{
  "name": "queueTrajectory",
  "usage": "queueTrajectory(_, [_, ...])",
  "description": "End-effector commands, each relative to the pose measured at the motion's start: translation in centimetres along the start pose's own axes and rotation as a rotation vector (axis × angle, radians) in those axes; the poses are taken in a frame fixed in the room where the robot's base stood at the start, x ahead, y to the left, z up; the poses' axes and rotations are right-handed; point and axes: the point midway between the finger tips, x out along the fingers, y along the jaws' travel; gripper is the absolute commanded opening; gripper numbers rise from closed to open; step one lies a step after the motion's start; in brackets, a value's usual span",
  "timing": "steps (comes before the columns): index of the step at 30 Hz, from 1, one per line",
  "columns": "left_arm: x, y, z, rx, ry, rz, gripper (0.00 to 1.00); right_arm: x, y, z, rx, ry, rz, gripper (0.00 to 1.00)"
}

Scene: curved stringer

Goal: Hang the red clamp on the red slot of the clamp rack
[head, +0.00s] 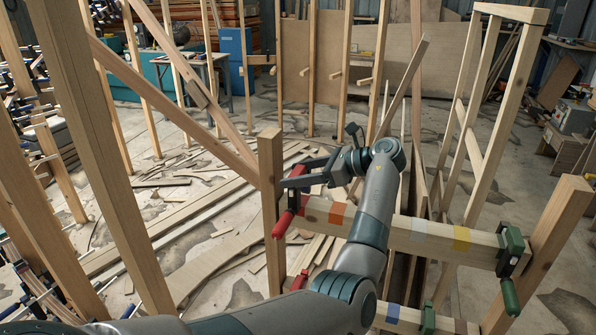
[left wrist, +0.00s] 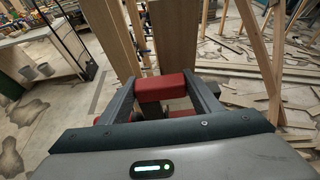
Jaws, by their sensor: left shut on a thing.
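The red clamp (head: 283,225) is at the left end of the upper rack beam, its red handle pointing down and to the left. My left gripper (head: 293,182) reaches it from the right, above the beam. In the left wrist view my left gripper (left wrist: 160,95) is shut on the clamp's red block (left wrist: 160,87). The clamp rack (head: 390,226) is a wooden beam with red (head: 312,208), orange, pale and yellow patches. The clamp is beside the red patch; I cannot tell whether it touches the beam. My right gripper is out of view.
A green clamp (head: 512,255) sits at the beam's right end. Wooden posts (head: 271,215) stand close on the left. A lower beam (head: 405,318) carries a blue patch and another green clamp (head: 428,318). Another red clamp (head: 299,280) shows below. Loose boards lie on the floor.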

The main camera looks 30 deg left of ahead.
Motion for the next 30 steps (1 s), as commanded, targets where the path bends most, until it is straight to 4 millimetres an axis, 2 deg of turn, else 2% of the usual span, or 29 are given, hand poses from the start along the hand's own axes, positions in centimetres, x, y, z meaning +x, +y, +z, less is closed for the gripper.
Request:
queueTrajectory(21, [0.8, 0.0, -1.8, -0.001, -0.002, -0.001, 0.11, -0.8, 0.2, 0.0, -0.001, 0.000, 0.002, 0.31])
queueTrajectory(30, [0.8, 0.0, -2.0, -0.002, -0.002, -0.001, 0.11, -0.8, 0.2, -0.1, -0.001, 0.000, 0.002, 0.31])
